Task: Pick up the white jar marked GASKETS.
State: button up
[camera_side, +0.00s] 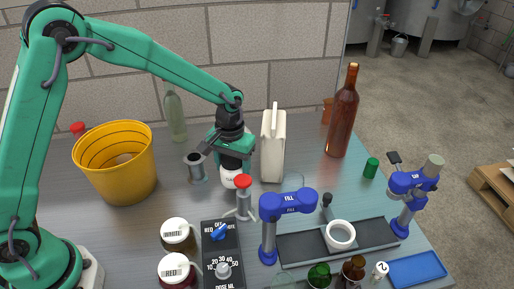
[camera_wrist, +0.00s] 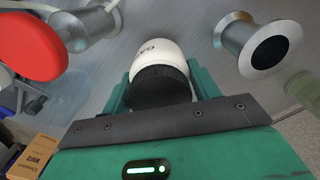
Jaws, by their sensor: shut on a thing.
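A white jar (camera_wrist: 165,50) with a black lid is between the two fingers of my gripper (camera_wrist: 160,88) in the wrist view. The letters "GA" show on its side, and the rest of the marking is turned out of sight. In the side view the jar's white body (camera_side: 229,180) shows just below my gripper (camera_side: 234,161), which points down and is shut on it. The fingers are hard to make out there. I cannot tell whether the jar's base touches the bench.
A red-knobbed valve (camera_side: 243,183) stands close in front of the jar, and a metal spool (camera_side: 197,171) close to its left. A white canister (camera_side: 272,150) stands behind right. A yellow bucket (camera_side: 118,180), brown bottle (camera_side: 342,120) and blue filling stand (camera_side: 268,240) are farther off.

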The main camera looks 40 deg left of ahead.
notch_tip(320, 180, up, 7)
jog(key=shift+r, duration=0.1)
dwell(0.3)
dwell(0.4)
